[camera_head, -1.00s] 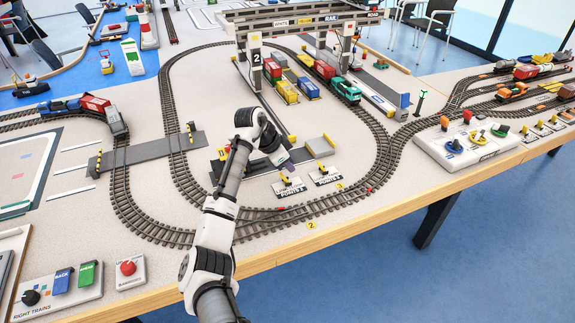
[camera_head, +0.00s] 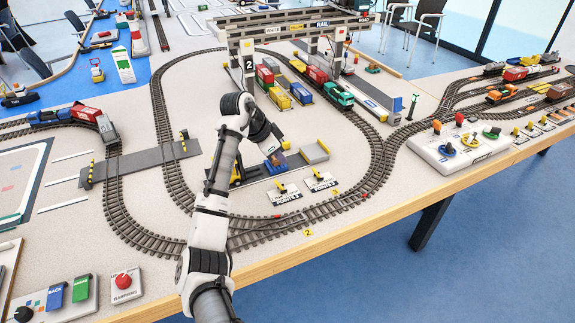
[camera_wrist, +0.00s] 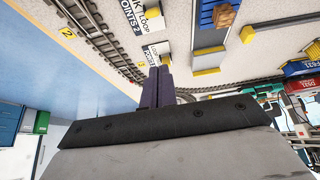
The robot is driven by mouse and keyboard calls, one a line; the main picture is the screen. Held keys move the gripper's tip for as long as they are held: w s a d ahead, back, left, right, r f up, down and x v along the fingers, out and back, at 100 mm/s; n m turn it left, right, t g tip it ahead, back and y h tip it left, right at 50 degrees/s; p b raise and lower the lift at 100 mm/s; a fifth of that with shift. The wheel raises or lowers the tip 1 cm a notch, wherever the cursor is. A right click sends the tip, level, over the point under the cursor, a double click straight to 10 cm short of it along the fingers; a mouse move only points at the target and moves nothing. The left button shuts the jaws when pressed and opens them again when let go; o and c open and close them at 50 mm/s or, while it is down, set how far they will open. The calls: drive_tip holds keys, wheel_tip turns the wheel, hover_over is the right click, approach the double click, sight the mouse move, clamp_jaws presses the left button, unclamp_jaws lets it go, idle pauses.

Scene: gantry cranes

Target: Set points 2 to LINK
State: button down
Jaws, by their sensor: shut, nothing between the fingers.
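The points 2 switch (camera_head: 284,192) is a white labelled plate with a yellow and black lever, in front of the grey loading platform. The points 3 switch (camera_head: 320,181) stands just right of it. In the wrist view the points 2 plate (camera_wrist: 131,18) is cut by the top edge and the points 3 plate (camera_wrist: 149,55) is partly behind my fingers. Which way the points 2 lever leans is too small to tell. My gripper (camera_head: 276,155) is shut and empty, above and behind the points 2 lever and apart from it. Its dark purple fingertips (camera_wrist: 157,72) meet in the wrist view.
Track curves round the switches, with a yellow 2 marker (camera_head: 307,233) at the front. A blue item (camera_head: 275,163) lies on the platform behind. The gantry crane (camera_head: 249,62) stands further back. A white control panel (camera_head: 460,146) is at right.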

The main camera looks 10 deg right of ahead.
drive_tip(key=shift+s+a+r+b, duration=0.15)
drive_tip(key=shift+s+a+r, duration=0.1)
drive_tip(key=shift+a+r, duration=0.4)
drive_tip(key=shift+s+a+r+b, duration=0.15)
drive_tip(key=shift+s+a+r, duration=0.05)
drive_tip(key=shift+a+r, duration=0.45)
drive_tip(key=shift+w, duration=0.1)
